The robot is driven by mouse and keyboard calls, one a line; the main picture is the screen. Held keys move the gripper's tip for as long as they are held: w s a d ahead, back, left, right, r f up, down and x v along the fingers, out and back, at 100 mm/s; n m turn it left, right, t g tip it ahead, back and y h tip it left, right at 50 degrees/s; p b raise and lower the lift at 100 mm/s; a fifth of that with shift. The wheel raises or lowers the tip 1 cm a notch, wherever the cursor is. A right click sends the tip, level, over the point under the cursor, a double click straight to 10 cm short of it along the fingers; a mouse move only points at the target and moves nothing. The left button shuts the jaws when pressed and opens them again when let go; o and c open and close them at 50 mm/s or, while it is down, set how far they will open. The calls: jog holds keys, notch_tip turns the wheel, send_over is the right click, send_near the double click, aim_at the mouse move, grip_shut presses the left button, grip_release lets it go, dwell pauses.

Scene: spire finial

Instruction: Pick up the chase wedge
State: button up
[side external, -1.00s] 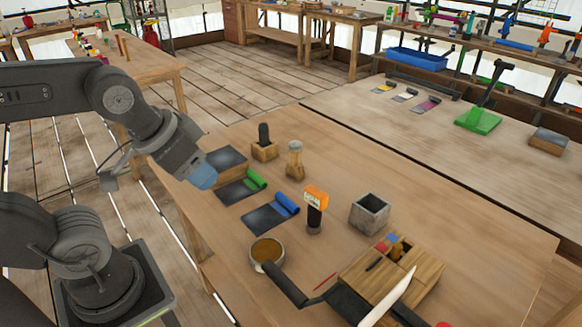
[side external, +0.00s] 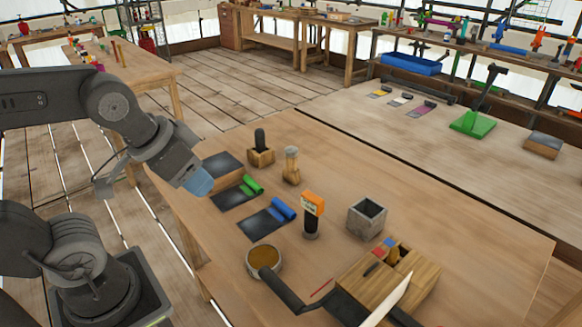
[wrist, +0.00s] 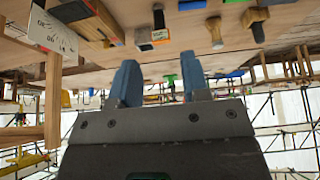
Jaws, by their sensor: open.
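I cannot tell for sure which object is the chase wedge. A wooden box with compartments (side external: 418,284) stands at the front right of the bench and holds small red, blue and yellow-brown pieces. My gripper (side external: 200,186) is above the bench's left edge, left of the cloth rolls and well apart from the box. In the wrist view my gripper (wrist: 160,78) has two blue fingers spread apart with nothing between them. The bench shows along the top of that view, with several objects on it.
On the bench (side external: 345,165) are a green roll (side external: 251,185), a blue roll (side external: 283,208), an orange-topped tool (side external: 312,212), a grey stone pot (side external: 367,217), a round pan (side external: 264,258) with a dark handle, and a black-handled tool in a wooden block (side external: 260,150). The bench's back right is clear.

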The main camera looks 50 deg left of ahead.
jog(key=o, duration=0.5)
jog(key=shift+o, duration=0.2)
jog(key=n+g+y, duration=0.2)
jog(key=n+y, duration=0.1)
jog(key=n, duration=0.6)
send_over(291, 150)
jog(key=s+d, duration=0.3)
notch_tip(291, 150, down, 8)
jog(key=shift+g, duration=0.3)
jog(key=x, duration=0.7)
jog(key=shift+a+f, duration=0.25)
jog(key=shift+a, duration=0.1)
jog(key=shift+w+x, duration=0.15)
jog(key=shift+x, duration=1.35)
jog(key=shift+w+x, duration=0.15)
jog(key=shift+x, duration=1.35)
